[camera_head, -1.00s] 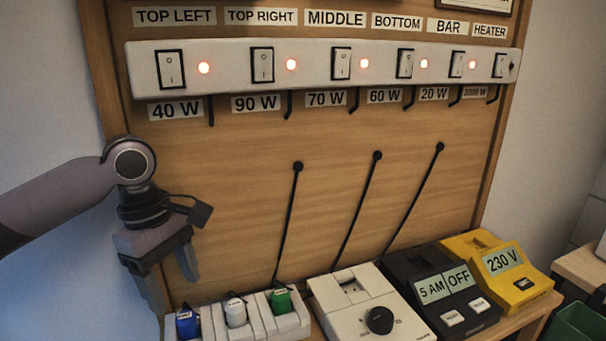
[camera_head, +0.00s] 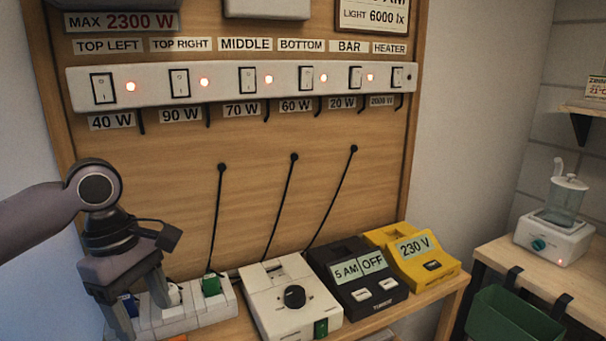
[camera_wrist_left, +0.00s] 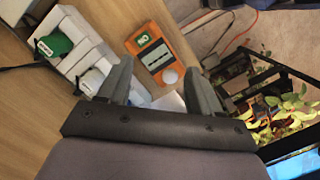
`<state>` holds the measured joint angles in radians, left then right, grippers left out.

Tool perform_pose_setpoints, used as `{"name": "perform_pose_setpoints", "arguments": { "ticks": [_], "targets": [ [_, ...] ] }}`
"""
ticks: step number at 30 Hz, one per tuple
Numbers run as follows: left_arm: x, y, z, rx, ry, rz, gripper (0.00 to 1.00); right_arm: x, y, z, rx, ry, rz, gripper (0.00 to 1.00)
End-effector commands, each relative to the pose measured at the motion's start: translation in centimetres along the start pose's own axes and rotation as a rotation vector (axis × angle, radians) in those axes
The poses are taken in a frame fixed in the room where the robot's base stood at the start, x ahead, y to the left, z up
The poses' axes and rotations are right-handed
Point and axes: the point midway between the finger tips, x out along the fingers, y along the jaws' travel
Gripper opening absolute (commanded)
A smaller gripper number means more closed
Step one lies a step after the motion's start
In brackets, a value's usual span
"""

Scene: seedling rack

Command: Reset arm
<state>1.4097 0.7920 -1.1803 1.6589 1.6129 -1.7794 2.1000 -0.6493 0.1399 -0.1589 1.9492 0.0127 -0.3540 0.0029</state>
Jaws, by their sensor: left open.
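My left gripper (camera_head: 140,308) is open and hangs fingers-down at the lower left in the head view, in front of the white socket strip (camera_head: 228,300). In the left wrist view its two fingers (camera_wrist_left: 160,88) are spread apart, with nothing held between them. The strip holds a green plug (camera_head: 211,285), a white plug (camera_head: 173,294) and a blue plug (camera_head: 131,305), which the gripper partly covers. The green plug (camera_wrist_left: 54,44) and white plug (camera_wrist_left: 91,80) also show in the left wrist view. My right gripper is not in view.
A white dial box (camera_head: 270,310), a black timer (camera_head: 335,270) and a yellow 230 V box (camera_head: 432,272) stand on the shelf. The white switch bar (camera_head: 220,83) is above. An orange meter (camera_wrist_left: 155,55) and a plant rack (camera_wrist_left: 285,110) show in the wrist view.

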Motion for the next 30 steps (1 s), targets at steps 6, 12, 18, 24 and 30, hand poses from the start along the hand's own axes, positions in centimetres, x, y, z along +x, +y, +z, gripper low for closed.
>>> {"name": "perform_pose_setpoints", "arguments": {
  "ticks": [6, 12, 18, 24, 30],
  "targets": [
    [4.0, -0.1, 1.9, 0.200, 0.003, 0.002, 0.64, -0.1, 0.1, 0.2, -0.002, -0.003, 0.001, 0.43],
    [8.9, -0.5, 4.9, 0.485, -0.007, 0.041, 0.64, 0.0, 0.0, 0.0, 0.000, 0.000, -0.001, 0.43],
    [13.4, -1.6, 8.2, 0.771, -0.024, 0.123, 0.64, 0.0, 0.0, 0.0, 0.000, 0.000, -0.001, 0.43],
    [16.8, -3.2, 11.0, 0.999, -0.025, 0.232, 0.64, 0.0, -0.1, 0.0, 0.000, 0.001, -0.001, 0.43],
    [19.2, -5.1, 12.4, 1.159, 0.015, 0.339, 0.64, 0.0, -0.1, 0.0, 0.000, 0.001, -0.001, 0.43]
  ]
}}
